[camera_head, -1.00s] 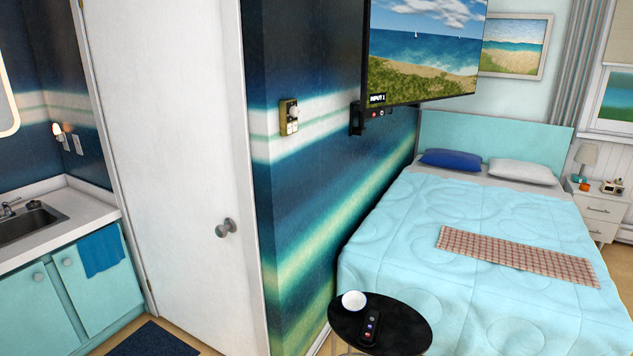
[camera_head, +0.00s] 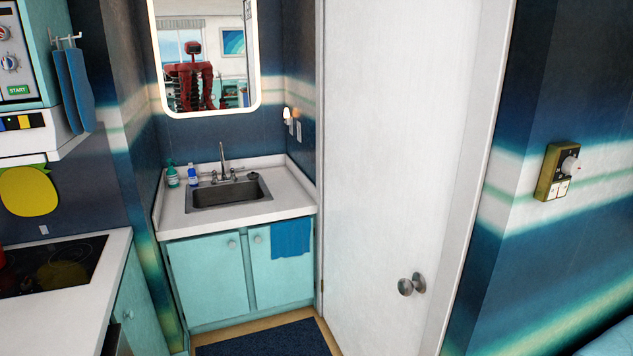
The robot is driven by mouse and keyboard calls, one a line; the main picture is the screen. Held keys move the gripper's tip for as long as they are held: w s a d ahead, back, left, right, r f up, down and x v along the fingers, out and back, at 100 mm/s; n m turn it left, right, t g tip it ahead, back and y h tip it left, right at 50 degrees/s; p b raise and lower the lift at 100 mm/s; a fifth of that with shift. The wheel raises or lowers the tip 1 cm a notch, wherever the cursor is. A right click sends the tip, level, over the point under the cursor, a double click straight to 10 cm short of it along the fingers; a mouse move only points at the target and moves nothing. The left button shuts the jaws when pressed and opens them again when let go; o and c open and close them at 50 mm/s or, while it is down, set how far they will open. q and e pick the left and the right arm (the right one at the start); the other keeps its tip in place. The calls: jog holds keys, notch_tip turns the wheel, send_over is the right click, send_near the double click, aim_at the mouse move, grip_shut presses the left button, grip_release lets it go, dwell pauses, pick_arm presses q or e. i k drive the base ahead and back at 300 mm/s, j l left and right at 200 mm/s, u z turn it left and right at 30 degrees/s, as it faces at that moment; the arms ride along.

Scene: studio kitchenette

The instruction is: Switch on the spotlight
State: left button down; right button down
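No thing that I can name for sure as the spotlight is in view. A brass-edged wall panel (camera_head: 560,172) with a white round knob and small white buttons is on the blue striped wall at the right. A small wall light (camera_head: 287,115) is beside the mirror, with a pale switch plate (camera_head: 298,131) near it. I cannot tell whether either belongs to the spotlight. Neither of my grippers is directly in view.
A white door (camera_head: 395,150) stands shut in the middle. Left of it are a sink (camera_head: 228,193), a lit-rim mirror (camera_head: 257,50) showing a red robot, and teal cabinets (camera_head: 207,278). A cooktop (camera_head: 50,266) is at the left. A dark mat (camera_head: 262,340) lies on the floor.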

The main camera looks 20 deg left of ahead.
aim_at(24, 120)
jog(key=i+j+u, duration=0.2)
jog(key=i+u, duration=0.6)
jog(key=i+l+u, duration=0.1)
jog(key=i+u, duration=0.3)
jog(key=i, duration=0.15)
jog(key=i+u, duration=0.1)
jog(key=i, duration=0.5)
jog(key=u, duration=0.15)
